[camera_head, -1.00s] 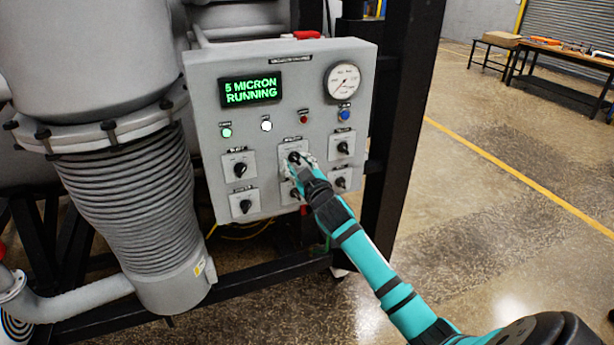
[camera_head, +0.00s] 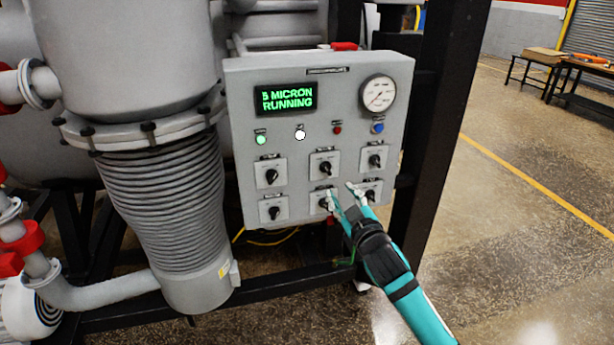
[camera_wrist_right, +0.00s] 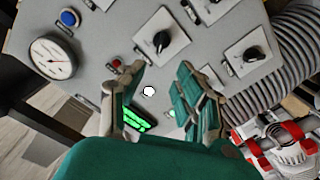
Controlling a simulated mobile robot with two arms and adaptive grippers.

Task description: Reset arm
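My right arm reaches in from the lower right toward a grey control panel (camera_head: 240,100). My right gripper (camera_head: 341,190) is open and empty in front of the lower middle and lower right knobs of the panel. In the right wrist view its two fingers (camera_wrist_right: 155,82) are spread apart with nothing between them, and the panel shows behind. The upper middle knob (camera_head: 324,168) is clear of the fingers. My left gripper is not in view.
The green display (camera_head: 286,98) reads "5 MICRON RUNNING", with a round gauge (camera_head: 379,95) beside it. A ribbed grey bellows (camera_head: 165,200) stands left of the panel. A black frame post (camera_head: 435,120) stands right of it.

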